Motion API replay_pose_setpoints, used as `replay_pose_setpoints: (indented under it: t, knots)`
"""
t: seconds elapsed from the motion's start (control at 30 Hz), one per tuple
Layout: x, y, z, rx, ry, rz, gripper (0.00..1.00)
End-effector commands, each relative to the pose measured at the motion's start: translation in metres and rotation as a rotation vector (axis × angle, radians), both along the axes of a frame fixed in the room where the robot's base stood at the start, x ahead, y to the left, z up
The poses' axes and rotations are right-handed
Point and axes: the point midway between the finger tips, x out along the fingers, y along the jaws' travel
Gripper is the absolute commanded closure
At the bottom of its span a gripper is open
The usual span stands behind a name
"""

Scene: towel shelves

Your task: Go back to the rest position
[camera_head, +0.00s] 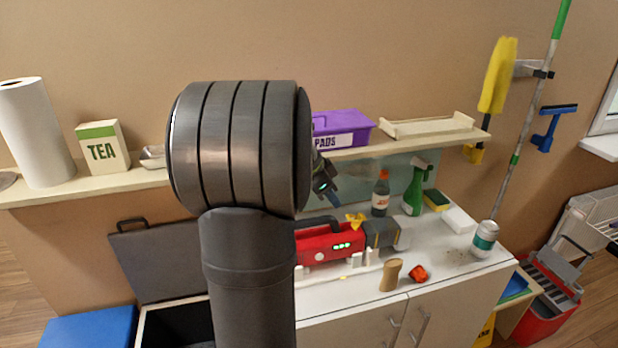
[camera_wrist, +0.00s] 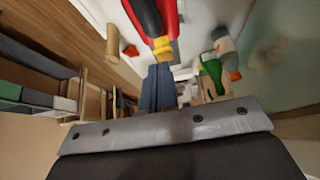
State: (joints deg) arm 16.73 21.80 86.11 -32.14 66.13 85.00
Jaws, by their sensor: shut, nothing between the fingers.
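My gripper (camera_head: 335,200) shows only in part in the head view, past my large dark arm link. It hangs in front of the shelf, above the counter and above the back of a red machine (camera_head: 325,246). In the wrist view my gripper (camera_wrist: 159,70) has its blue-grey fingers together, with nothing held. The red machine (camera_wrist: 150,15) and a yellow piece (camera_wrist: 163,46) show beyond the fingertips. I cannot tell the exact gap between them. Much of the arm and wrist is hidden behind the arm link.
The wall shelf (camera_head: 400,141) carries a purple box (camera_head: 342,122), a tray (camera_head: 428,128) and a tea box (camera_head: 103,146). A mop pole (camera_head: 530,125) stands right.

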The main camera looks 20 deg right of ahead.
Motion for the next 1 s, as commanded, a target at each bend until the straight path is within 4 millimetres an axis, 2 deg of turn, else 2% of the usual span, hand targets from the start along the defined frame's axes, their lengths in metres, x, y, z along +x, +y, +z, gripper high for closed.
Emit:
replay_pose_setpoints:
  t: [0.17, 0.53, 0.8, 1.0]
  knots:
    - [-0.001, -0.02, -0.003, 0.0, 0.001, -0.004, 1.0]
    - [-0.001, -0.093, -0.014, 0.001, 0.001, -0.005, 1.0]
    - [-0.001, -0.142, -0.038, 0.001, 0.003, -0.004, 1.0]
    - [0.0, -0.12, -0.003, -0.002, -0.003, 0.002, 1.0]
